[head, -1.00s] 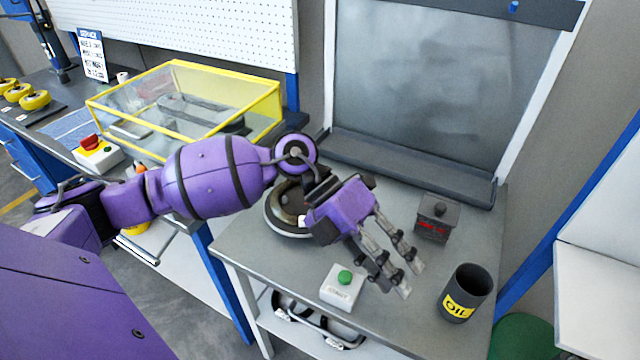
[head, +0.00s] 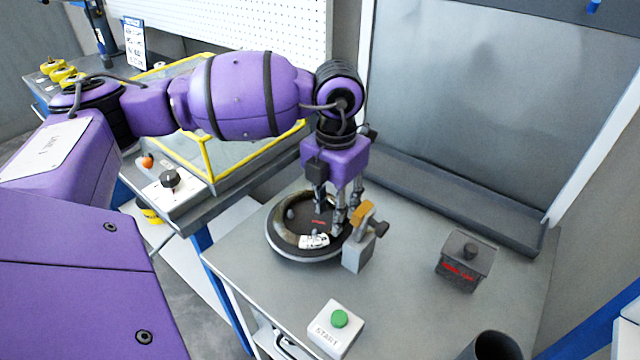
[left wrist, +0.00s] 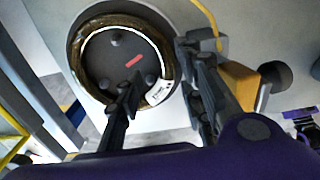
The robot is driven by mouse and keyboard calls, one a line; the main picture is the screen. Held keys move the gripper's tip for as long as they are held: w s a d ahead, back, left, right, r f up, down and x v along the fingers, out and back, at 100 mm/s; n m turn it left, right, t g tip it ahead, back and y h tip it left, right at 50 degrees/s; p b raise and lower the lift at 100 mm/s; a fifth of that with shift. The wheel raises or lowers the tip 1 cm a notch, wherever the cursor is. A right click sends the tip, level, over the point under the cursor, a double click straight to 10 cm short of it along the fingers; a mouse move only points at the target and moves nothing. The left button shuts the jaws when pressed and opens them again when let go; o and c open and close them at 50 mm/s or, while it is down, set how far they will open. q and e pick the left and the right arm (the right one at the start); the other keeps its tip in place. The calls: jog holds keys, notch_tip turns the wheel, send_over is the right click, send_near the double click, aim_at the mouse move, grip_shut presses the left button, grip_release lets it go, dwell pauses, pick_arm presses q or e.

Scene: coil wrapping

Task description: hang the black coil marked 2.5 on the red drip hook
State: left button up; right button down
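A dark, brownish ring-shaped coil (head: 283,238) with a white label lies on a round turntable (head: 290,256) on the grey bench. The label's marking is too small to read. The coil also shows in the left wrist view (left wrist: 87,42). My left gripper (head: 335,212) points down at the coil's right side. In the left wrist view my left gripper (left wrist: 158,68) is open, one finger over the inside of the ring and the other outside it. I cannot tell whether either finger touches the coil. The red drip hook and my right gripper are not in view.
A grey block with an orange-yellow part (head: 362,216) stands close right of the turntable. A white box with a green start button (head: 339,319) is in front. A dark box with red lettering (head: 465,262) and a dark can (head: 493,347) stand to the right.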

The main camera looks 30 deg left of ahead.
pick_arm(q)
notch_tip(320, 180, down, 5)
jog(key=shift+d+r, duration=0.1)
jog(key=shift+r, duration=0.1)
grip_shut()
jog(key=shift+r, duration=0.1)
